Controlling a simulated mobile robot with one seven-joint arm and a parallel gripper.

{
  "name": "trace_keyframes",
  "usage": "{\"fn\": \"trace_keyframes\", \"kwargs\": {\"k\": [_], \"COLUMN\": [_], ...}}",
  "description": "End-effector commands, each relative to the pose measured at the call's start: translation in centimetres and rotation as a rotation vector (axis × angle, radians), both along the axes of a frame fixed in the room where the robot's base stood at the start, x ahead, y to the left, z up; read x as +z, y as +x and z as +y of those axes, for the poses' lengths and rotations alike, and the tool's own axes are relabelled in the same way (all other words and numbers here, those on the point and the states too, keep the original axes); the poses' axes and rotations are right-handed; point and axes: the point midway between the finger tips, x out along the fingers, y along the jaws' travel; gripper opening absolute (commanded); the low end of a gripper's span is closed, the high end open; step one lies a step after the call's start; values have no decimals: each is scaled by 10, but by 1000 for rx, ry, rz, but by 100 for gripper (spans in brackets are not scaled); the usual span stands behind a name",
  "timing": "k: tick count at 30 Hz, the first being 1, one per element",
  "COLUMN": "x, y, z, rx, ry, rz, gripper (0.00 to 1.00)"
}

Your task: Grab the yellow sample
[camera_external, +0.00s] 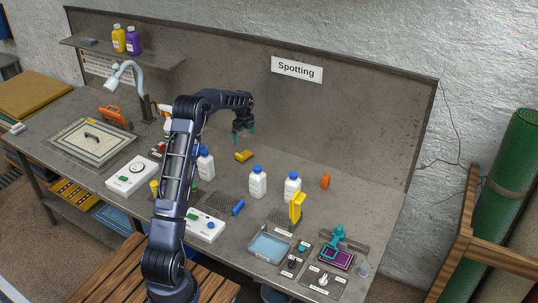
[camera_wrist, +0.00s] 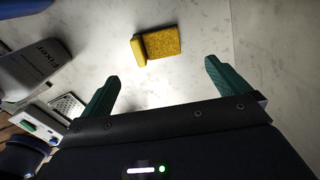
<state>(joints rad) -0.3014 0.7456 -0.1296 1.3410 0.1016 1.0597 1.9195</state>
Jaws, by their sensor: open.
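The yellow sample (camera_external: 244,156) lies flat on the grey workbench (camera_external: 220,175), near the middle of its rear part. In the wrist view the yellow sample (camera_wrist: 157,44) is a small textured piece with a smoother raised edge at its left end. My gripper (camera_external: 244,132) is above the bench, just behind and above the sample in the external view. In the wrist view my gripper (camera_wrist: 161,80) has its two green fingers wide apart with nothing between them. The sample is beyond the fingertips, not touched.
A white bottle labelled Fixer (camera_wrist: 35,70) stands left of the gripper in the wrist view. White bottles (camera_external: 258,182), a blue roll (camera_external: 238,208) and a yellow upright item (camera_external: 297,207) stand nearer the front. A back panel (camera_external: 350,110) rises behind.

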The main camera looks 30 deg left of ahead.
Motion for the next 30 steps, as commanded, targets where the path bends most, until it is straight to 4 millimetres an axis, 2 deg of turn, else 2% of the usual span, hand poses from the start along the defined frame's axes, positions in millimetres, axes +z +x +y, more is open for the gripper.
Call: {"fn": "trace_keyframes", "kwargs": {"k": [5, 15, 23, 30], "x": [-11, -55, -71, -103], "y": [1, 1, -2, -5], "z": [1, 1, 1, 1], "rx": [-8, -7, -7, -6], "ry": [-1, -1, 0, -1], "rz": [3, 3, 3, 3], "gripper": [100, 100, 100, 100]}}
